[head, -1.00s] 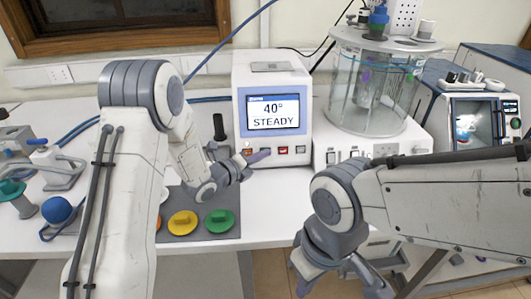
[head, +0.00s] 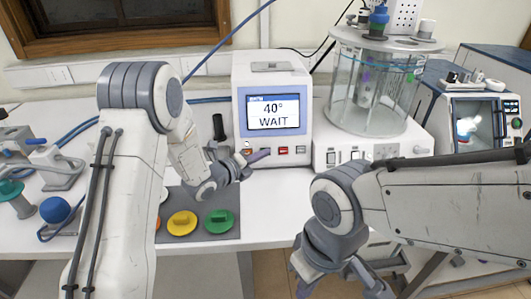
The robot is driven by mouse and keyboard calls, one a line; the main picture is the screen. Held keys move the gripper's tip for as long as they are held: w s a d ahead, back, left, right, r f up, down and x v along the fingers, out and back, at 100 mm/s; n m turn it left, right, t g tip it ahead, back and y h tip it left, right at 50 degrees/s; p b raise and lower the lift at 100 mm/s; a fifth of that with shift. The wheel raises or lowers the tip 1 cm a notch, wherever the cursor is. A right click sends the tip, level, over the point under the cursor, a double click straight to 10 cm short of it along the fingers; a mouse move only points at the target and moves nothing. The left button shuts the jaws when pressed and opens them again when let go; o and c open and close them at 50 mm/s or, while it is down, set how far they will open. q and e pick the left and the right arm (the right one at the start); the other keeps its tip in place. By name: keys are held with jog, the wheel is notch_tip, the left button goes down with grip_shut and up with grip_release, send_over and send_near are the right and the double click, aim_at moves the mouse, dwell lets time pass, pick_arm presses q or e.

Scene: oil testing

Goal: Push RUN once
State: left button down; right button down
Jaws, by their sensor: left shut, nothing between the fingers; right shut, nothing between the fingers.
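The white test unit (head: 271,110) stands on the table, and its screen (head: 273,110) reads "40° WAIT". A row of small buttons runs along its lower front, with a red button (head: 283,150) and a grey button (head: 300,149) clear of the gripper. The button labels, RUN among them, are too small to read. My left gripper (head: 264,154) is shut and empty, its tip at the button row just left of the red button. It partly hides the buttons there; I cannot tell whether it touches one. My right gripper (head: 340,288) is shut and empty at the bottom edge, away from the unit.
A glass bath (head: 372,95) stands right of the unit, with another instrument (head: 480,120) further right. Clamps and a blue ball (head: 55,209) are at the left.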

pick_arm(q)
jog(key=shift+s, duration=0.1)
jog(key=shift+s+d+r+b, duration=0.1)
jog(key=shift+s+r+b, duration=0.2)
jog(key=shift+s, duration=0.3)
jog(key=shift+s+d+r+b, duration=0.15)
jog(key=shift+s+r, duration=0.15)
jog(key=shift+s, duration=0.5)
jog(key=shift+s+d+r+b, duration=0.1)
jog(key=shift+s+r, duration=0.2)
jog(key=shift+s, duration=0.45)
jog(key=shift+s+d+r+b, duration=0.15)
jog(key=shift+s+r, duration=0.15)
jog(key=shift+s, duration=0.5)
